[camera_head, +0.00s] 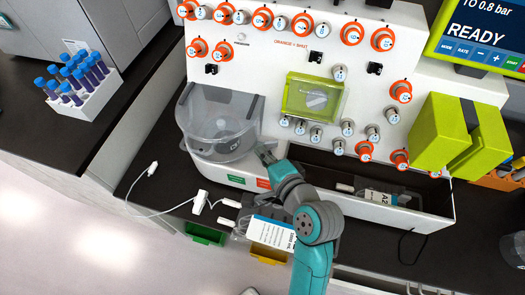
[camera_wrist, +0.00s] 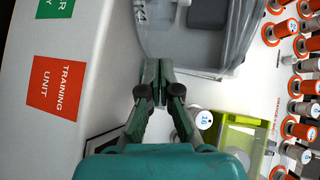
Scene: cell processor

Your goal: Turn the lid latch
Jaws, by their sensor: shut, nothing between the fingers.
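A round processor chamber with a clear grey lid (camera_head: 212,122) stands at the left of the white panel, and the lid seems closed. Its clear wall also shows at the top of the wrist view (camera_wrist: 190,48). My gripper (camera_head: 265,152) is at the chamber's lower right edge. In the wrist view my gripper (camera_wrist: 157,68) has its two fingers together, with nothing between them, pointing at the chamber's near edge. I cannot tell whether the tips touch it. I cannot make out the lid latch; the fingers may hide it.
The white panel (camera_head: 250,60) carries several orange and white knobs. A yellow-green framed window (camera_head: 313,97) is right of the chamber. A long bin (camera_head: 430,225) holds a labelled bag (camera_head: 385,197). A tube rack (camera_head: 92,98) stands far left. White cables (camera_head: 150,214) lie on the dark bench.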

